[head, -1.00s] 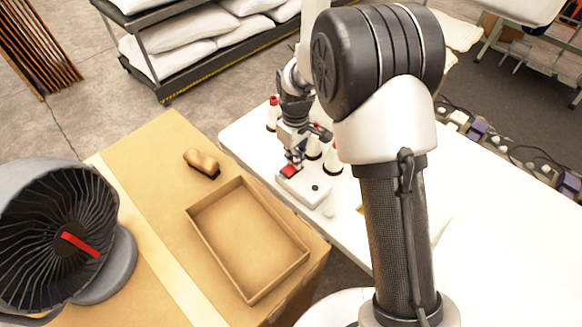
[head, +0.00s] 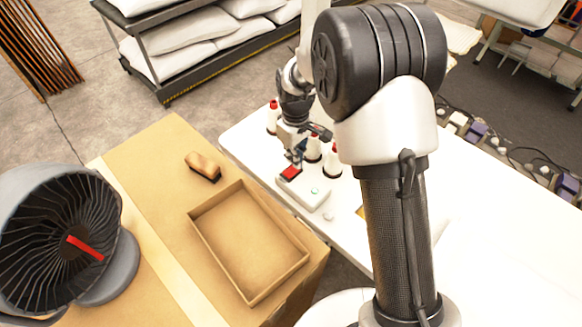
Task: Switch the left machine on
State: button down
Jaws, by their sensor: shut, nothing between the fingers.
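A small white switch box (head: 303,191) lies on the white table, left of my arm in the head view. My gripper (head: 298,159) is shut and empty, pointing down just above and behind the red button. A small gap seems to show between the fingertips and the button. Which machine the box belongs to cannot be told from this view.
White bottles with red caps (head: 272,118) stand close around my gripper. A grey fan-like machine (head: 112,262), an open cardboard tray (head: 197,233) and a brown brush (head: 203,166) are on the cardboard-coloured table at left. A rack of white pillows stands behind.

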jog(key=shift+r+p, duration=1.45)
jog(key=shift+r, duration=0.85)
notch_tip(320, 180, up, 10)
jog(key=f+m+t+b, duration=0.1)
jog(key=m+b, duration=0.1)
send_over(295, 169)
jog(key=s+d, duration=0.4)
jog(key=s+d+r+m+t, duration=0.1)
jog(key=s+d+r+m, duration=0.15)
jog(key=s+r, duration=0.4)
jog(key=s+d+m+t+b, duration=0.1)
jog(key=s+d+m, duration=0.1)
jog(key=s, duration=0.7)
jog(key=s+d+m+t+b, duration=0.1)
jog(key=s+d+m+b, duration=0.1)
jog(key=s, duration=0.6)
jog(key=shift+s+d+t+b, duration=0.3)
jog(key=shift+s+d, duration=0.05)
jog(key=shift+d, duration=0.35)
